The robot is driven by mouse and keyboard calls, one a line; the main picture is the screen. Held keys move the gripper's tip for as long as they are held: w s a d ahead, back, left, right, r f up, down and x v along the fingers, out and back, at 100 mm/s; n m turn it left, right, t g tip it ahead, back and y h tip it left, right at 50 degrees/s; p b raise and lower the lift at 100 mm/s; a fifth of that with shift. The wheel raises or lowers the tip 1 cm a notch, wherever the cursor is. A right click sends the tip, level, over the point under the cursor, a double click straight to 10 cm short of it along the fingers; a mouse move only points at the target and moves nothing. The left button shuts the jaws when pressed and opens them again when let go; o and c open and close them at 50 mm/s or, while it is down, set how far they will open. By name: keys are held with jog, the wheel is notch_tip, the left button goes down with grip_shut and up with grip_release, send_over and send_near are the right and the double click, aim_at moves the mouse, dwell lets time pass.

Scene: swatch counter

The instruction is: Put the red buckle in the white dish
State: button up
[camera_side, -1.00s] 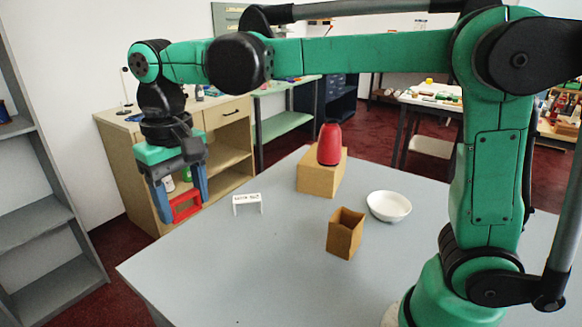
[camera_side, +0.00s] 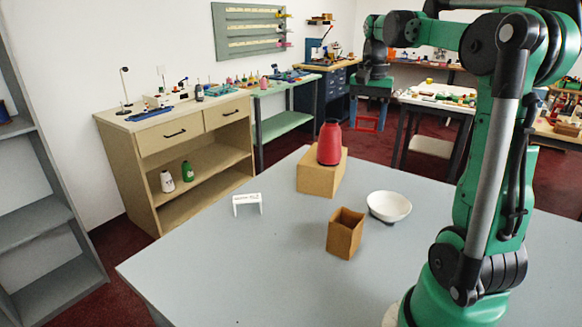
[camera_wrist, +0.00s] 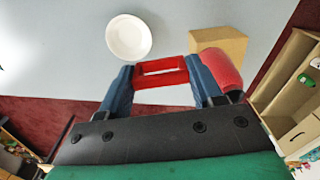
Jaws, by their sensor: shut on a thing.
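The red buckle (camera_side: 367,123) is a rectangular frame held between the blue fingers of my gripper (camera_side: 371,103). My gripper is shut on it, high up and beyond the far side of the table in the side view. In the wrist view the buckle (camera_wrist: 160,72) spans between the two fingertips (camera_wrist: 160,80). The white dish (camera_side: 389,206) is a round, empty bowl on the grey table, and it also shows in the wrist view (camera_wrist: 128,38). The buckle is apart from the dish, in the air.
A red bottle (camera_side: 329,143) stands on a cardboard block (camera_side: 320,176) at the table's back. An open brown box (camera_side: 345,234) stands left of and nearer than the dish. A small white sign (camera_side: 247,203) stands further left. The front left of the grey table (camera_side: 230,270) is clear.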

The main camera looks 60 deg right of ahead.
aim_at(387, 211)
jog(key=s+d+m, duration=0.3)
jog(key=s+d, duration=0.1)
jog(key=s, duration=0.3)
jog(key=f, duration=2)
jog(key=shift+w+d, duration=0.15)
jog(key=shift+w, duration=0.05)
jog(key=o, duration=1.1)
jog(key=shift+c, duration=0.2)
